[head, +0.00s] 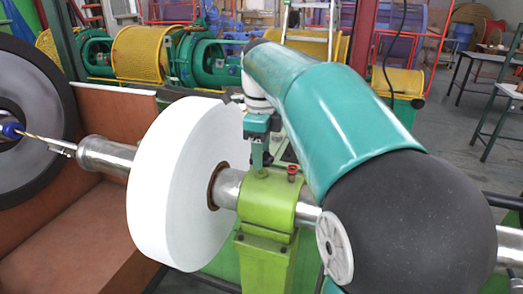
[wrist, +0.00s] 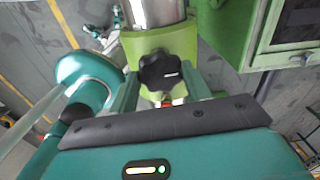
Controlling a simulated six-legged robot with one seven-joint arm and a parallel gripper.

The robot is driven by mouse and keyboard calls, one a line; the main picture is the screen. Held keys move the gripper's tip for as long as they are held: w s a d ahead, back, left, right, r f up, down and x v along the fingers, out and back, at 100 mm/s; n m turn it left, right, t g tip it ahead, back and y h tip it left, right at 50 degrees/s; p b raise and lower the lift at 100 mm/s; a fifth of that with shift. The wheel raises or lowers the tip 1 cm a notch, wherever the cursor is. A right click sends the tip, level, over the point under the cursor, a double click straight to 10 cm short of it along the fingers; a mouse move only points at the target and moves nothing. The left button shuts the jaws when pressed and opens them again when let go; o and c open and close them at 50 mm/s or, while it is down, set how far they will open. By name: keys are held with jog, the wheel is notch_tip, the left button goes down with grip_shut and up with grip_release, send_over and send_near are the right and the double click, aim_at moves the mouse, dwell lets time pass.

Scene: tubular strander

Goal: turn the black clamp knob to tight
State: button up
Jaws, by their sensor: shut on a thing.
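The black clamp knob (wrist: 160,68) is lobed, with a small white mark on its face. It sits on the light green clamp bracket (wrist: 178,40) in the wrist view. My gripper (wrist: 158,84) has its two teal fingers on either side of the knob, shut on it. In the head view my gripper (head: 260,158) reaches down to the top of the green bracket (head: 268,195), beside the white roll. The knob cannot be made out there.
A large white roll (head: 178,185) sits on the metal shaft (head: 228,188) left of the bracket. A small red-topped part (head: 293,172) stands on the bracket close to my gripper. A dark wheel (head: 35,105) is at far left. Yellow and teal machinery stands behind.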

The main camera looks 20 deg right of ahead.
jog(key=shift+m, duration=0.5)
jog(key=o, duration=1)
jog(key=shift+a, duration=0.1)
jog(key=shift+r, duration=0.1)
notch_tip(320, 180, up, 14)
jog(key=shift+f, duration=0.2)
